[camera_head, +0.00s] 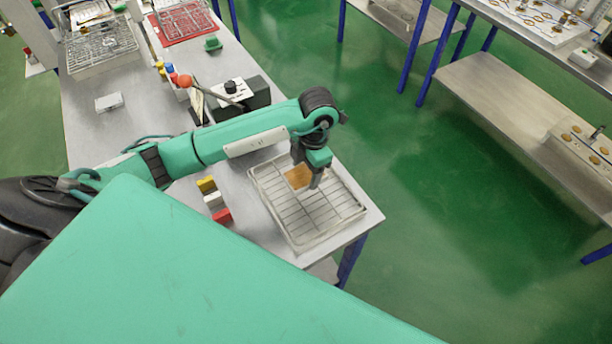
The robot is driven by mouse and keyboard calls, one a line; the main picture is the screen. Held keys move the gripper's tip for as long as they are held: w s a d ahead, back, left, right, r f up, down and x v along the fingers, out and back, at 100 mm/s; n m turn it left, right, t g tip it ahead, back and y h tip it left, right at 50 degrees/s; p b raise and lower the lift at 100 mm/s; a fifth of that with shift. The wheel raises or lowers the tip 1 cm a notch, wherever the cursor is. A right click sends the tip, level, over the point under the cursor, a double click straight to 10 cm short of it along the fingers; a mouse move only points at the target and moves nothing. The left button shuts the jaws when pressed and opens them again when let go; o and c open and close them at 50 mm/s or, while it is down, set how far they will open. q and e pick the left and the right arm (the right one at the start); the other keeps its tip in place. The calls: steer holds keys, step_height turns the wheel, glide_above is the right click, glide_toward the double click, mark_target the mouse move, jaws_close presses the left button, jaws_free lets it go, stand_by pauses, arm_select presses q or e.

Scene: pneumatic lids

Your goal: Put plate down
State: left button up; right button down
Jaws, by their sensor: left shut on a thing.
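A small orange-brown plate (298,178) is at the wire-grid tray (330,213) near the right end of the grey table. My left gripper (316,183) points down over the tray and is shut on the plate at its right side. The fingertips are small and partly hidden. I cannot tell whether the plate touches the grid or hangs just above it. My right gripper is not in view.
Yellow, white and red blocks (213,200) stand left of the tray. A black device (246,94) with a red-ended lever is behind my left arm. Further trays (186,22) sit at the far end. Table edges lie close right of the wire tray.

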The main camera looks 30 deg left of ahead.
mark_target(307, 173)
arm_select(q)
step_height(307, 173, down, 4)
steer(key=shift+r+p, duration=0.1)
steer(key=shift+p, duration=0.6)
steer(key=shift+f, duration=0.35)
steer(key=shift+f, duration=0.1)
steer(key=o, duration=1.2)
